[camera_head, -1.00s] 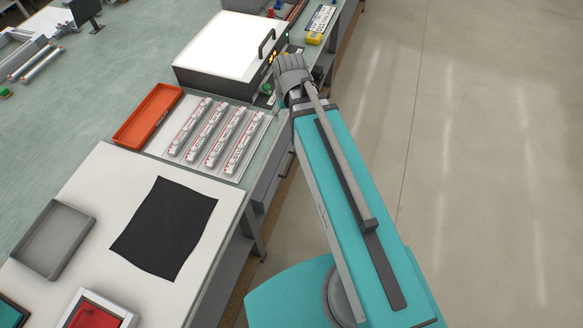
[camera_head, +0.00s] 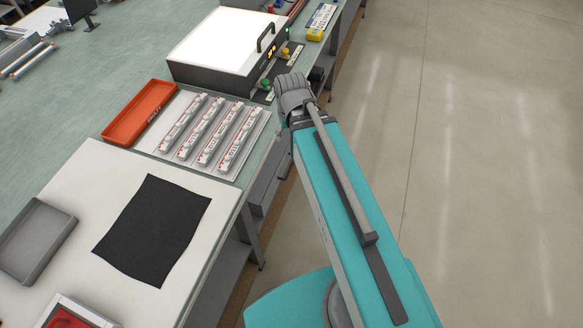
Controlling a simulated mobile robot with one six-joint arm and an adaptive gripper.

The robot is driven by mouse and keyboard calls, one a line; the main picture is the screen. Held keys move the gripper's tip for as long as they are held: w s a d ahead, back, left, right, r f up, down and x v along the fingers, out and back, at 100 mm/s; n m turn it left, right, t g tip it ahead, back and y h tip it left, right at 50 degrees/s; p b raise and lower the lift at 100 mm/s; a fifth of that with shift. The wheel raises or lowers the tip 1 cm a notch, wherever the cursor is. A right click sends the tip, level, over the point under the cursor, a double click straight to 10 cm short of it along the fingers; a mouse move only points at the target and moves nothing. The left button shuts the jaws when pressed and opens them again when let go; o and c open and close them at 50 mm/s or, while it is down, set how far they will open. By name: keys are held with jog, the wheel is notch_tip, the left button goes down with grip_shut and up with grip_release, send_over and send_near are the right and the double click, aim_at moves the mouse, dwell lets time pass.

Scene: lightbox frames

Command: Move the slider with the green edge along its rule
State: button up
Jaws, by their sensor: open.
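A small slider with a green edge (camera_head: 265,84) sits at the front of the white-topped lightbox, near the left end of a dark rule strip. A similar slider with a yellow edge (camera_head: 285,52) sits farther along, up and to the right. My teal arm reaches up the picture, and its grey ribbed joint (camera_head: 294,92) is just right of the green-edged slider. My gripper does not show; the arm hides whatever lies behind that joint.
The lightbox (camera_head: 215,40) has a dark handle on its front edge. Below it are an orange tray (camera_head: 138,114), a rack of white strips (camera_head: 203,131), a black cloth (camera_head: 152,230) and a grey tray (camera_head: 36,240). Open floor lies to the right.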

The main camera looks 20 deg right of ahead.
notch_tip(320, 180, down, 13)
jog(key=s+b, duration=0.1)
jog(key=b, duration=1.1)
jog(key=shift+s, duration=0.25)
jog(key=shift+f, duration=0.15)
jog(key=shift+s, duration=0.1)
jog(key=shift+c, duration=0.3)
